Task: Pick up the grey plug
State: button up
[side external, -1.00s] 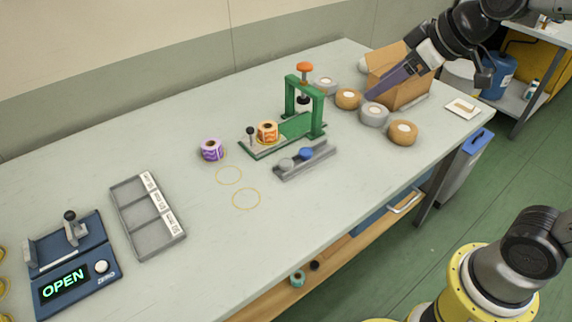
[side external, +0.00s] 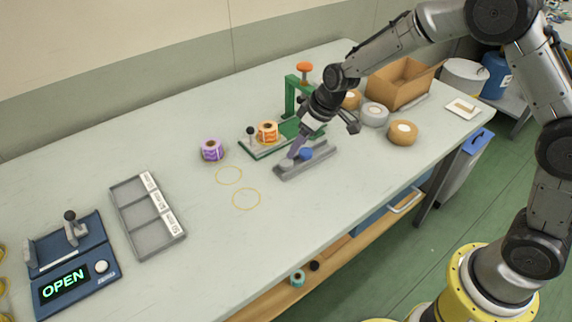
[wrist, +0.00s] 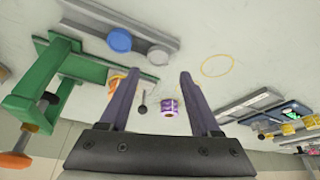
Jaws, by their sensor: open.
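The grey plug (side external: 286,163) sits at the left end of a grey slotted holder (side external: 318,163), beside a blue plug (side external: 306,154). In the wrist view the grey plug (wrist: 158,55) is a small round disc just beyond the fingertips, between their lines, with the blue plug (wrist: 119,40) to its left. My gripper (side external: 295,152) is just above and behind the grey plug in the side view. In the wrist view my gripper (wrist: 160,78) has its two purple fingers apart with nothing held between them.
A green press (side external: 290,97) with an orange knob and an orange-labelled roll (side external: 267,131) stands just behind. A purple roll (side external: 212,149) is to the left. An empty grey tray (side external: 147,218) and a blue device reading OPEN (side external: 72,262) are farther left. The front table is clear.

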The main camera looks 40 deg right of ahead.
aim_at(284, 161)
jog(key=x, duration=0.8)
jog(key=shift+w, duration=0.35)
grip_shut()
jog(key=shift+r, duration=0.15)
jog(key=shift+r, duration=0.55)
jog(key=s+d+r, duration=0.2)
jog(key=s+r, duration=0.9)
jog(key=s, duration=0.3)
jog(key=shift+d+r, duration=0.2)
jog(key=shift+r, duration=0.15)
